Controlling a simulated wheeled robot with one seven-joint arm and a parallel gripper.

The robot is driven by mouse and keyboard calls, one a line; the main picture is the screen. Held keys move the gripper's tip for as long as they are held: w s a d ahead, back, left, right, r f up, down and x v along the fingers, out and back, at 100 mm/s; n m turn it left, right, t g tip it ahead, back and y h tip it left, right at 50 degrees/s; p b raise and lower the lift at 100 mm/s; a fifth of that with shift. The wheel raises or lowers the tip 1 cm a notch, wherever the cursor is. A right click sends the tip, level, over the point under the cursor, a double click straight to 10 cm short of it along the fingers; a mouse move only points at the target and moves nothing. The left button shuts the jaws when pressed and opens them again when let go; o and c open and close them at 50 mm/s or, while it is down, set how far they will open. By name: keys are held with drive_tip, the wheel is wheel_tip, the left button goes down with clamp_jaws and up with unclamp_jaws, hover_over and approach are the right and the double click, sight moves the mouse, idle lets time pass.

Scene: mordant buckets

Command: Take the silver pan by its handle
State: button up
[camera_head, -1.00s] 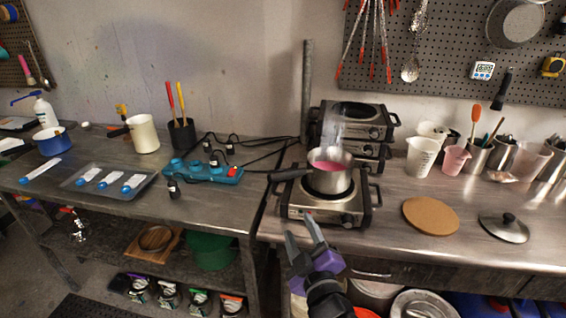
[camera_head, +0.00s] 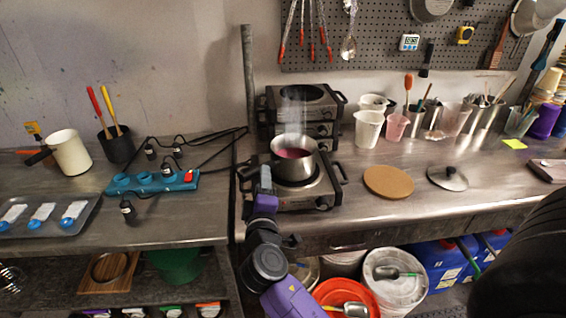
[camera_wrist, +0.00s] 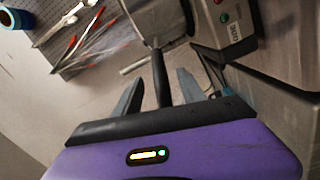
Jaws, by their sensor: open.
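The silver pan (camera_head: 306,163) sits on the front hot plate (camera_head: 312,194), holding pink liquid with steam above it. Its dark handle points left, partly hidden behind my gripper in the head view. In the wrist view the pan (camera_wrist: 160,16) is at the top and its black handle (camera_wrist: 160,74) runs down between my fingers. My gripper (camera_head: 260,175) is at the handle in the head view. In the wrist view my gripper (camera_wrist: 158,90) is open, with one finger on each side of the handle and visible gaps.
More hot plates (camera_head: 305,103) are stacked behind. A blue power strip (camera_head: 152,182) with cables lies to the left. A round cork mat (camera_head: 388,182) and a lid (camera_head: 447,178) lie to the right. White and pink cups (camera_head: 368,130) stand at the back.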

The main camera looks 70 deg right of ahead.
drive_tip(key=p+x, duration=0.2)
drive_tip(key=x, duration=0.3)
drive_tip(key=shift+w+r, duration=0.2)
drive_tip(key=shift+w, duration=0.05)
drive_tip(key=shift+w+d+f, duration=0.1)
drive_tip(key=shift+d, duration=0.15)
drive_tip(key=shift+c, duration=0.5)
clamp_jaws()
